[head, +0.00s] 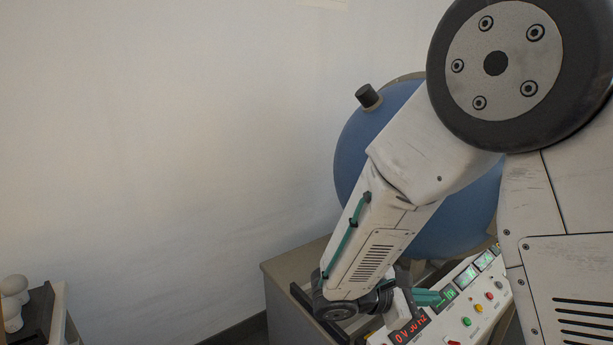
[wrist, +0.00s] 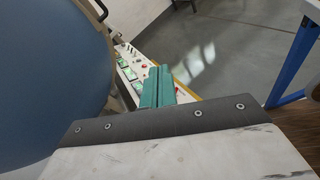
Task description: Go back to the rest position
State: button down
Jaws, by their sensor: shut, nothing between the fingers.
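My gripper (wrist: 158,88) shows in the wrist view as two teal fingers pressed side by side, shut and empty. In the head view my gripper (head: 428,298) is partly hidden behind my arm's wrist, its teal fingers pointing right over a white control panel (head: 481,310). The panel has lit red and green displays, knobs and buttons. It also shows in the wrist view (wrist: 134,72) beyond and beside the fingers. I cannot tell whether the fingers touch it.
A large blue rounded vessel (head: 353,148) with a dark knob stands behind my arm, and it fills the left of the wrist view (wrist: 45,75). White bulbs (head: 14,288) sit in a dark tray at the lower left. A blue table leg (wrist: 293,55) stands right. Grey floor (wrist: 225,50) is open.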

jog(key=s+r+m+y, duration=0.4)
jog(key=s+m+y, duration=0.1)
jog(key=s, duration=0.2)
jog(key=s+d+r+m+y, duration=0.1)
jog(key=s+r+m+y, duration=0.3)
jog(key=s+m, duration=0.2)
jog(key=s+d+r+m+g+y, duration=0.1)
jog(key=s+r+m+y, duration=0.4)
jog(key=s, duration=0.4)
jog(key=shift+m+y, duration=0.3)
jog(key=shift+m, duration=0.1)
jog(key=shift+r, duration=0.1)
